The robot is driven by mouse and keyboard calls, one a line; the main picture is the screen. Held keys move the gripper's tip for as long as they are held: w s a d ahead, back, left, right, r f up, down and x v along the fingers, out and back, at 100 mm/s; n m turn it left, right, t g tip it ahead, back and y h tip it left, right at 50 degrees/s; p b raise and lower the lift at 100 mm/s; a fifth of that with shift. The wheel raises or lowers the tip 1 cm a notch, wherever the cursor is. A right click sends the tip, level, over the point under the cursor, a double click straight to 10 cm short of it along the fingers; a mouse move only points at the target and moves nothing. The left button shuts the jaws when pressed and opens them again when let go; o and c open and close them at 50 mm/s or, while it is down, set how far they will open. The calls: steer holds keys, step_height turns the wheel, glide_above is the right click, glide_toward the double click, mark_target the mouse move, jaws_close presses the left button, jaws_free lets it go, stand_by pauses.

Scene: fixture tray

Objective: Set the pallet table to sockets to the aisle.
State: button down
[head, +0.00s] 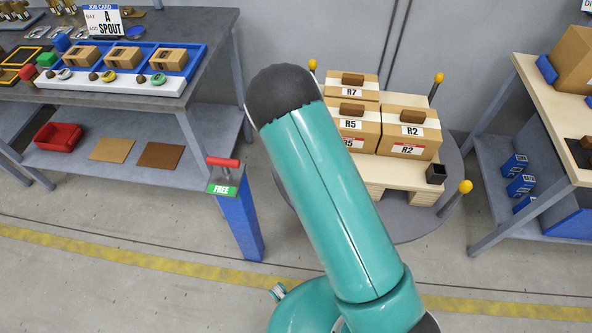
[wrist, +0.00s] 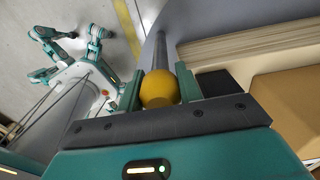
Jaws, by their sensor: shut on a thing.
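The pallet table (head: 430,222) is a round grey turntable bearing a pale wooden pallet (head: 395,176) with several labelled cartons. A black square socket (head: 436,173) sits at the pallet's front right corner. Yellow knobs on grey posts stand at the rim, at the right front (head: 465,186), back right (head: 438,78) and back left (head: 313,65). In the wrist view, my gripper (wrist: 158,90) is shut on a yellow knob (wrist: 158,89) atop a grey post. A dark square piece (wrist: 216,84) lies beside it. In the head view, my arm hides the gripper and the held knob.
A blue post (head: 238,215) with a red handle (head: 223,162) and a green FREE sign (head: 222,189) stands left of the table. A grey workbench (head: 215,50) is at left, another bench (head: 530,95) at right. A yellow floor line (head: 130,250) crosses in front.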

steer(key=shift+w+a+r, duration=0.15)
steer(key=shift+w, duration=0.25)
steer(key=c, duration=1.3)
jaws_free()
steer(key=shift+c, duration=0.2)
steer(key=o, duration=0.4)
steer(key=shift+w, duration=0.1)
steer(key=shift+s, duration=0.2)
step_height(320, 180, up, 14)
steer(key=shift+f, duration=0.1)
